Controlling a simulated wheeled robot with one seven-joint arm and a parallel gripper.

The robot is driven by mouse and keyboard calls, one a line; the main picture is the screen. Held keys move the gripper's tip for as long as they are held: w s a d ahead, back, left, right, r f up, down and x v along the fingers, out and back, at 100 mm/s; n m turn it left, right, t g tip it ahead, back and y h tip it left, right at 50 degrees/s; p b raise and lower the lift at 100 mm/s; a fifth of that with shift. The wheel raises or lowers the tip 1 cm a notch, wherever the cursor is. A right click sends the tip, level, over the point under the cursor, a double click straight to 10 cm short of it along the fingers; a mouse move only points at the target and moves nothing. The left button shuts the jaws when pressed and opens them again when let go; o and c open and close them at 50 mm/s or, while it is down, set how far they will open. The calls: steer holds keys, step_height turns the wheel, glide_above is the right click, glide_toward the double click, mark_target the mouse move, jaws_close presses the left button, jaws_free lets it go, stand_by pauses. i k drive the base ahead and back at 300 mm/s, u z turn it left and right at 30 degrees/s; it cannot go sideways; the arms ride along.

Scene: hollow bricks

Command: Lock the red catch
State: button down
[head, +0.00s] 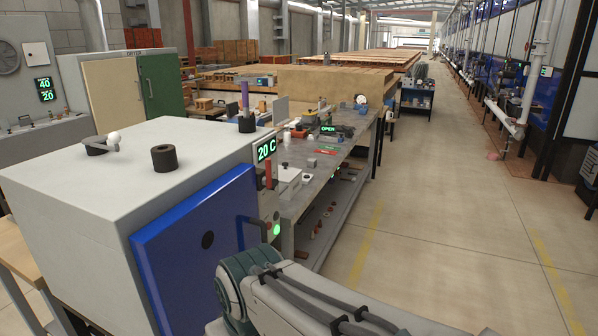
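A small upright red piece (268,175), which looks like the red catch, shows at the right front edge of a big grey box below its "20 C" display (266,149). The box (75,170) has a blue door (190,250) on its front, and the door looks closed. A dark bar handle (254,222) and a lit green lamp (277,229) are near the door's right edge. I cannot tell from here how the red piece is set. My arm crosses the bottom of the view, in front of the box. My gripper is not in view.
A long workbench (335,165) with many small items and a green "OPEN" sign (328,129) stands behind the box. A green door (161,87) stands at the back left. The floor (440,220) on the right is clear, with pipes along the far right wall.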

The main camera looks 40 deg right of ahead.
mark_target(267, 181)
steer(key=z, duration=0.95)
steer(key=i, duration=0.75)
steer(key=z, duration=0.3)
